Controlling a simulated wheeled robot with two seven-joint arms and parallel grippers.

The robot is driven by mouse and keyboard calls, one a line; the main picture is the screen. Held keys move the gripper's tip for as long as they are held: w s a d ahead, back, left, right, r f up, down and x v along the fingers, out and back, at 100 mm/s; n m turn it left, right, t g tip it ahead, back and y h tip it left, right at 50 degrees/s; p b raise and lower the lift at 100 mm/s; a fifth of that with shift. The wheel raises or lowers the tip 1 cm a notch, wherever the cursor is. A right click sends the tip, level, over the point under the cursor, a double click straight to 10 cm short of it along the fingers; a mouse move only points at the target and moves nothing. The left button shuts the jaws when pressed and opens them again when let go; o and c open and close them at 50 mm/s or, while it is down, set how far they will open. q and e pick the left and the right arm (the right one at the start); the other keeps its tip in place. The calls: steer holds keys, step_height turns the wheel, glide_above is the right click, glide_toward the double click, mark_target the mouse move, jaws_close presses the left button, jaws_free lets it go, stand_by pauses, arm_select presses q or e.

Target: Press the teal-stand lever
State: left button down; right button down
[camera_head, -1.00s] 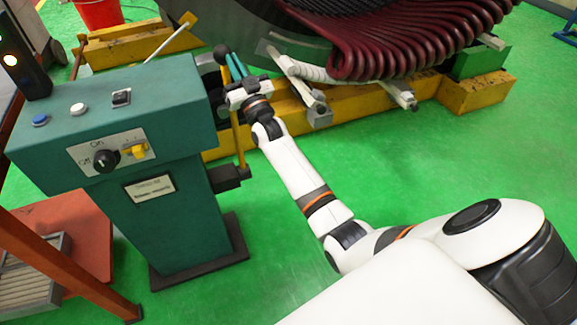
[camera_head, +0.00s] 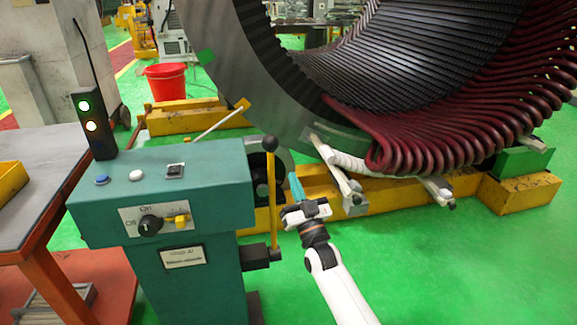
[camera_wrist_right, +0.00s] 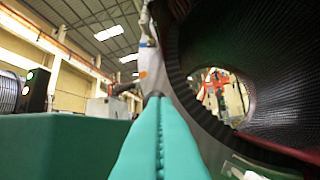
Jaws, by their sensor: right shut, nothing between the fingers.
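The teal stand (camera_head: 190,285) is a green-teal control cabinet at the left of the head view. Its lever (camera_head: 273,195) is an upright yellow rod with a black ball knob (camera_head: 270,143), rising from a dark bracket on the stand's right side. My right gripper (camera_head: 296,187) has teal fingers pressed together, pointing up, with nothing between them. It is just right of the lever in the picture, with a small visible gap. The closed fingers fill the middle of the right wrist view (camera_wrist_right: 160,140); the lever does not show there. My left gripper is out of view.
The big stator (camera_head: 240,50) with dark red coils (camera_head: 430,140) stands behind on yellow beams (camera_head: 400,190). A signal light (camera_head: 92,122) with two lit lamps stands by the stand. A workbench (camera_head: 40,175) is at left. Green floor at lower right is clear.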

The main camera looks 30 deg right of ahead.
steer(key=v, duration=0.3)
steer(key=shift+r, duration=0.1)
stand_by(0.3)
